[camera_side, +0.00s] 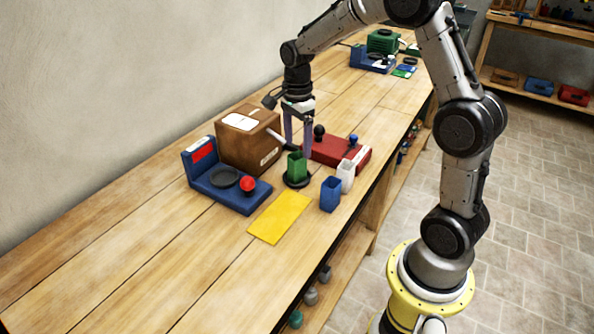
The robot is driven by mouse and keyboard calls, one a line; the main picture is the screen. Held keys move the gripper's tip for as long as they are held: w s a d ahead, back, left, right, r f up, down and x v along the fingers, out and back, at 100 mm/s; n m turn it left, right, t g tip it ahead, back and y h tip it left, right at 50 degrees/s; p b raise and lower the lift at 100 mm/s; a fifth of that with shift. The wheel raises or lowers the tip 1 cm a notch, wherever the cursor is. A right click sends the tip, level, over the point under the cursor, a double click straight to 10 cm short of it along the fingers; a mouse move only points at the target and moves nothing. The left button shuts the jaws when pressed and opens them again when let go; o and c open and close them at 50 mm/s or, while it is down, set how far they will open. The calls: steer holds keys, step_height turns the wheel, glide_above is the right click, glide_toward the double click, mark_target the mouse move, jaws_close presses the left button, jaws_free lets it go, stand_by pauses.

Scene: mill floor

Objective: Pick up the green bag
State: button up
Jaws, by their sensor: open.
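The green bag (297,166) stands upright on a small round black base on the wooden bench, in the middle of the side view. It looks like a small open-topped box shape. My gripper (296,148) points down just behind and above the bag, with its two fingers apart. The fingertips are partly hidden near the bag's top, and I cannot tell whether they touch it. Nothing is held between the fingers.
A blue bag (330,194) and a white bag (345,175) stand close on the right. A red block (325,152) with knobs is behind. A cardboard box (236,150) and blue device (238,199) are left. A yellow sheet (279,217) lies in front.

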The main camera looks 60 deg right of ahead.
mark_target(297, 165)
steer(key=shift+f, duration=3.9)
jaws_close()
